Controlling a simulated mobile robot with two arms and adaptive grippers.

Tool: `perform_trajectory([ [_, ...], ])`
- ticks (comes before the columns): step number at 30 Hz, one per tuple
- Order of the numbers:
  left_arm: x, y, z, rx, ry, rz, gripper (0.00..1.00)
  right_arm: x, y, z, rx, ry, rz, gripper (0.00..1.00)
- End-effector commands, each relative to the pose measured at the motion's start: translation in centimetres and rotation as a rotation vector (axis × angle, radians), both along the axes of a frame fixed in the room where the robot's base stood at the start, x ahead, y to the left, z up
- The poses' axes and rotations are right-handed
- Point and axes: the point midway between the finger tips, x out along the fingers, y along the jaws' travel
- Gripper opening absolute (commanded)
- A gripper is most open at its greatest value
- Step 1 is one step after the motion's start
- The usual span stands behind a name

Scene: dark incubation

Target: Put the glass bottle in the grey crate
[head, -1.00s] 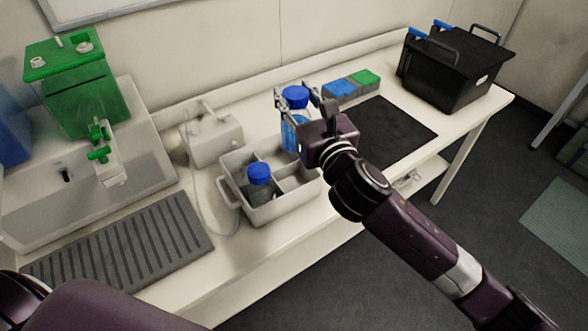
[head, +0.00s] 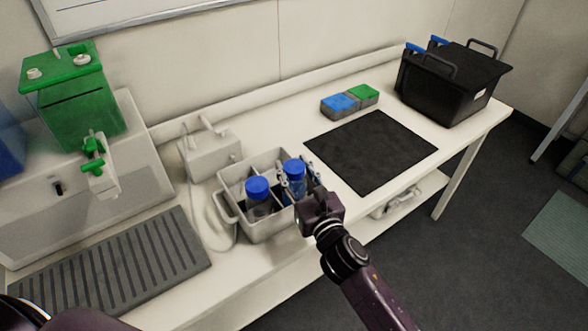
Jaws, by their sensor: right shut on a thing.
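The grey crate (head: 272,228) stands on the white bench near the middle, with dividers inside. The glass bottle (head: 295,169), blue-capped, is in my right gripper (head: 299,180) and upright. Its lower part is down inside a right-hand compartment of the crate, hidden by the crate and the gripper; I cannot tell whether it touches the bottom. My right gripper is shut on the bottle from the right front. My left gripper is out of view; only part of my left arm shows at the lower left.
Another blue-capped bottle (head: 257,189) stands in the crate's left part. A small white device (head: 210,155) with a cable is behind it, and a ribbed grey mat (head: 115,265) lies left. A black mat (head: 371,151), blue and green boxes (head: 350,101) and a black crate (head: 450,85) are right.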

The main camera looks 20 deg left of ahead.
Motion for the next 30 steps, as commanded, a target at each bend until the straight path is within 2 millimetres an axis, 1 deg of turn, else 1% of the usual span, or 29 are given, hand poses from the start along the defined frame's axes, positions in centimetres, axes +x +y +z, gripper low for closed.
perform_trajectory([
  [6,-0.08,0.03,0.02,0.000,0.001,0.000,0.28,0.03,0.06,0.28,0.003,-0.005,0.001,0.00],
  [11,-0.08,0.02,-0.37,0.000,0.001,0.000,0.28,0.03,0.05,-0.20,0.002,-0.005,0.001,0.00],
  [12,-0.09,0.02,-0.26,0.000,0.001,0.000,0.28,0.03,0.00,-0.30,0.001,-0.001,0.000,0.40],
  [16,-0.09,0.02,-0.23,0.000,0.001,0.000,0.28,0.03,0.00,-0.27,0.001,-0.001,0.000,0.54],
  [23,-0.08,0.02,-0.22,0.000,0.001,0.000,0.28,0.03,0.00,-0.25,0.001,-0.001,0.000,0.54],
  [27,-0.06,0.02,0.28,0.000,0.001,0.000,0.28,0.03,0.00,0.35,0.002,-0.001,0.000,0.54],
  [30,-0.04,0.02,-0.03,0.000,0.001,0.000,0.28,-0.84,-0.77,-0.06,0.000,-0.001,0.000,0.54],
])
